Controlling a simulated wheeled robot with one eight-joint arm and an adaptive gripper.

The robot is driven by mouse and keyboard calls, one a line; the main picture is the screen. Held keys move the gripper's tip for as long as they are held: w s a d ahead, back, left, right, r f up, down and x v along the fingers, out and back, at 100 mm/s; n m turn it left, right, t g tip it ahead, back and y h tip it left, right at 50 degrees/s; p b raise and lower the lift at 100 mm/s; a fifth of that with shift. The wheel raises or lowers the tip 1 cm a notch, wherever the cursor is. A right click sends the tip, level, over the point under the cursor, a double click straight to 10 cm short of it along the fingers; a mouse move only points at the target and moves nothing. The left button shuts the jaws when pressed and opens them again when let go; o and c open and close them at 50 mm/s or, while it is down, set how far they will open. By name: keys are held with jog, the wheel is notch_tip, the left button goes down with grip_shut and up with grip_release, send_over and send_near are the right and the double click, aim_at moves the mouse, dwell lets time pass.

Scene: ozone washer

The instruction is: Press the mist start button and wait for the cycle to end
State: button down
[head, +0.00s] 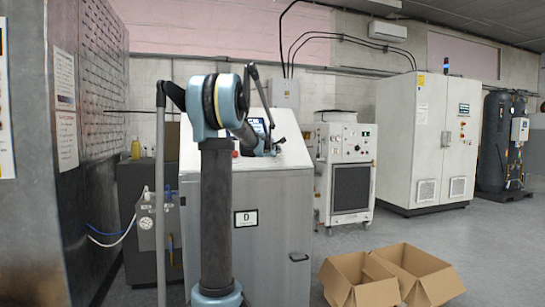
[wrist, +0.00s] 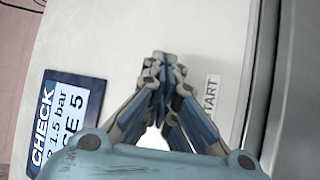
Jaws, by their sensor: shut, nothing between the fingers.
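The washer (head: 290,200) is a grey cabinet with a sloped light top and a plate marked D. In the wrist view its pale panel (wrist: 225,45) fills most of the picture. A small white label reading START (wrist: 210,97) sits just right of my gripper (wrist: 163,60). My gripper is shut and empty, with its fingertips over the panel; I cannot tell whether they touch it. The start button itself is not visible and may be hidden behind the fingers. In the head view my gripper (head: 272,149) is at the sloped top, below a small screen (head: 258,127).
A dark blue-and-white sign reading CHECK (wrist: 68,122) lies left of my fingers on the panel. A red knob (head: 235,154) shows beside my arm. Open cardboard boxes (head: 428,275) stand on the floor at right. A white cabinet (head: 400,140) stands behind.

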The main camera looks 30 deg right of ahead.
dwell(0.6)
jog(key=shift+s+a+r, duration=0.15)
jog(key=shift+s+r, duration=0.4)
jog(key=shift+r, duration=0.05)
jog(key=shift+s+r, duration=0.1)
jog(key=s+r, duration=0.3)
jog(key=shift+s+a+r, duration=0.1)
jog(key=shift+a+r, duration=0.1)
jog(key=shift+a, duration=0.2)
dwell(0.8)
